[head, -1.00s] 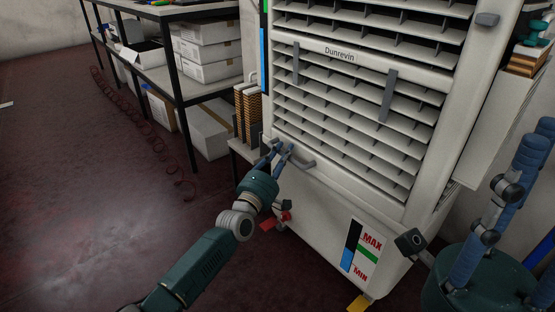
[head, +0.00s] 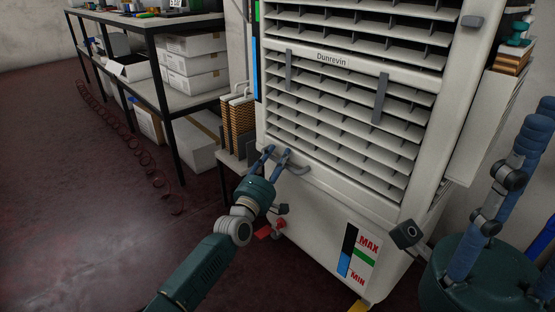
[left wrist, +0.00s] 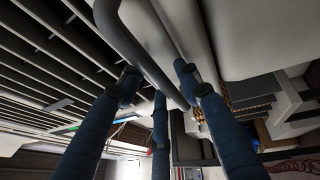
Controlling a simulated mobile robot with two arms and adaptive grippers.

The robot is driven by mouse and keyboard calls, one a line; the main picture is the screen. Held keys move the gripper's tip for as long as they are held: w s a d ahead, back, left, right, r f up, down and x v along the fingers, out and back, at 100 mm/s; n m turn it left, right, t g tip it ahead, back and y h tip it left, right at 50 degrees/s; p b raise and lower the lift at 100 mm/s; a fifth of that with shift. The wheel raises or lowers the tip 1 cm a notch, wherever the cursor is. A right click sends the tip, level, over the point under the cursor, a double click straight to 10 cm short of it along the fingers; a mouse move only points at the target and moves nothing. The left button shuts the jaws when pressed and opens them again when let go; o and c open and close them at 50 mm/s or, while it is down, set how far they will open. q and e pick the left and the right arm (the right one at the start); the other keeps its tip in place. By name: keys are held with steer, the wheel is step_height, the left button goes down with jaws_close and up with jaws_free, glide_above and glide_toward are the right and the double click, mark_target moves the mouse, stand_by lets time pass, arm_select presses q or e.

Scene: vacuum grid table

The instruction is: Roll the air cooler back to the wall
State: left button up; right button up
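The white air cooler (head: 300,222), labelled Dunrevin, stands upright in the middle of the head view, with slatted louvres and a MAX/MIN gauge low on its front. A grey bar handle (head: 296,166) is on its front below the louvres; it also crosses the left wrist view (left wrist: 142,50). My left gripper (head: 272,153) is at the handle's left end. Its blue fingers are apart, with the bar between them; firm contact cannot be told. My right gripper (head: 520,160) is partly in view at the right edge, fingers up, spread and empty. The wall (head: 45,30) shows at the back left.
A black-framed shelf (head: 200,103) with white boxes stands left of the cooler. A coiled red hose (head: 130,150) lies on the floor beside it. A small low stand with brown-edged pads (head: 238,130) is close to the cooler's left side. The dark red floor (head: 80,220) at left is open.

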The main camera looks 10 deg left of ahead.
arm_select(q)
steer(key=shift+d+f, duration=0.1)
steer(key=shift+s, duration=0.1)
steer(key=shift+s+f, duration=0.2)
steer(key=shift+s, duration=0.05)
steer(key=v, duration=1.1)
steer(key=shift+a+r, duration=0.2)
steer(key=shift+r, duration=0.05)
steer(key=shift+s, duration=0.15)
